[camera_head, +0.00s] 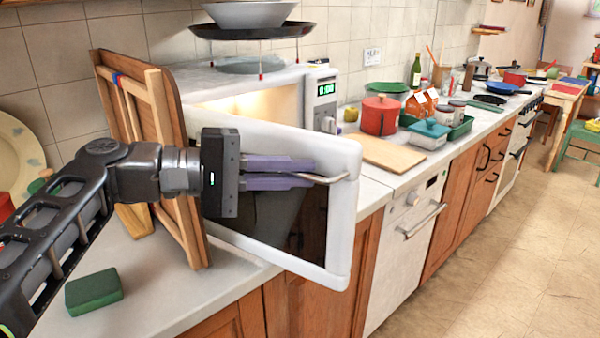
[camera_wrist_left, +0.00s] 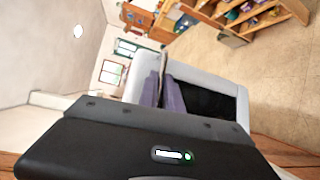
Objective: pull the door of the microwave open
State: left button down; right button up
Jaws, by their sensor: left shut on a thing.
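The white microwave (camera_head: 290,84) stands on the counter against the tiled wall, its inside lit. Its white-framed door (camera_head: 345,225) stands partly open, swung out over the counter's front edge. My left gripper (camera_head: 312,178) lies across the front of the door, with its purple fingers shut on the thin metal door handle (camera_head: 335,180). In the left wrist view the purple fingers (camera_wrist_left: 168,92) reach to the handle, with the door frame (camera_wrist_left: 215,82) around them. The dark door pane is partly hidden behind the gripper. My right gripper is not in view.
A wooden rack (camera_head: 165,130) stands close behind my left wrist. A green sponge (camera_head: 93,291) lies on the near counter. A cutting board (camera_head: 388,153) and a red pot (camera_head: 379,116) are right of the microwave. The floor (camera_head: 500,240) at right is clear.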

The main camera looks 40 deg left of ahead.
pick_arm(q)
jog(key=shift+s, duration=0.2)
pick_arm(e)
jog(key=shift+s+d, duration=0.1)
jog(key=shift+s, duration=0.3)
pick_arm(q)
jog(key=c, duration=1.8)
grip_release()
jog(key=v, duration=0.7)
jog(key=shift+s+a+p, duration=0.25)
jog(key=shift+s+p, duration=0.05)
jog(key=shift+p, duration=0.05)
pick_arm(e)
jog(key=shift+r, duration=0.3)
